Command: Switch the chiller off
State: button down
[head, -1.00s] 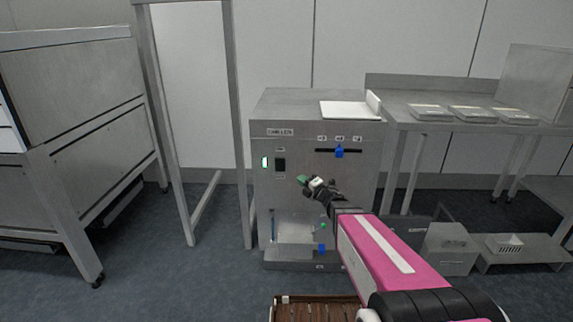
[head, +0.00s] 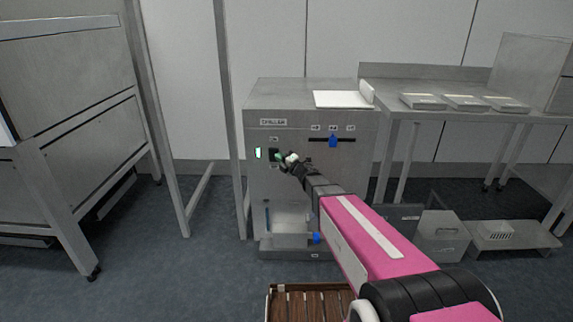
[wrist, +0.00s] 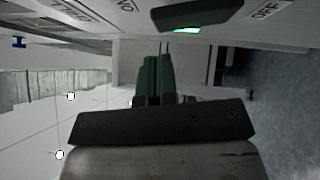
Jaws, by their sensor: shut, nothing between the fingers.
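The chiller (head: 350,180) is a grey metal cabinet in the middle of the head view. Its black rocker switch (head: 273,154) is on the upper left of the front, with a lit green lamp (head: 258,153) left of it. In the wrist view the dark switch (wrist: 197,15) is at the top, between the ON label (wrist: 126,5) and the OFF label (wrist: 265,10). My gripper (head: 281,157) is shut and empty, its green fingertips (wrist: 160,58) right by the switch. I cannot tell whether they touch it; they partly cover it in the head view.
A blue slider knob (head: 333,141) sits right of the switch on the same panel. A metal table (head: 440,113) with flat trays stands at right. A metal post (head: 232,120) stands just left of the chiller. A slatted wooden crate (head: 287,288) is in front, below my arm.

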aim_at(276, 149)
jog(key=shift+w+d+r, duration=0.1)
jog(key=shift+w+r, duration=0.05)
jog(key=shift+w, duration=0.6)
jog(key=shift+w+r, duration=0.1)
jog(key=shift+w, duration=0.65)
